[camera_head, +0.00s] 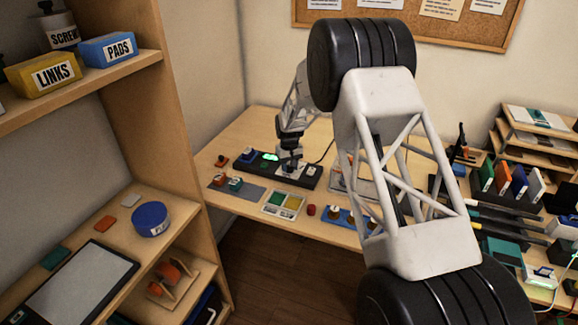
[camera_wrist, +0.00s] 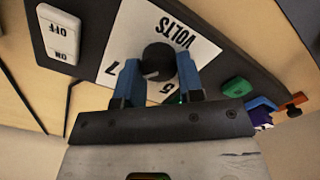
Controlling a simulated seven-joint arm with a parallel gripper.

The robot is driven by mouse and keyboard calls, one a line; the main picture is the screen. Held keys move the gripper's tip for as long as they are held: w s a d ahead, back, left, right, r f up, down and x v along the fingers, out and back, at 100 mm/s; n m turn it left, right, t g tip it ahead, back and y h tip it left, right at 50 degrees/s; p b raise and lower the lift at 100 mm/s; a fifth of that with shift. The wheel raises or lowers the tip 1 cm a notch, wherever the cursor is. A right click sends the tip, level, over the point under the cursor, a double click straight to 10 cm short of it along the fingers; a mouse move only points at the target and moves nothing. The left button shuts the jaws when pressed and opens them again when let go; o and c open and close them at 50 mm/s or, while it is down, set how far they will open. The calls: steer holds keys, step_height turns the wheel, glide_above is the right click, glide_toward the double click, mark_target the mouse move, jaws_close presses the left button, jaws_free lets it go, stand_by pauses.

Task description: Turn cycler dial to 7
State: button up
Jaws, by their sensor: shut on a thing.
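The cycler is a dark panel (camera_head: 250,167) on the far left part of the table; it also fills the wrist view (camera_wrist: 215,45). Its dial (camera_wrist: 159,58) is a round black knob on a white label (camera_wrist: 141,25) marked VOLTS, with 7 and 5 visible. My gripper (camera_wrist: 158,72) has its blue fingers on either side of the knob and is shut on it. A pale mark shows low on the knob, but its exact reading cannot be told. In the head view my gripper (camera_head: 289,163) comes down over the label and hides the dial.
In front of the panel lie a grey mat (camera_head: 247,194) and a tray (camera_head: 281,207) with green and yellow cells. A blue strip (camera_head: 343,216) is to the right.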

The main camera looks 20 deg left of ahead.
steer(key=shift+m, duration=1.6)
steer(key=o, duration=0.9)
steer(key=shift+r, duration=0.15)
steer(key=shift+r, duration=3.8)
steer(key=shift+d, duration=0.15)
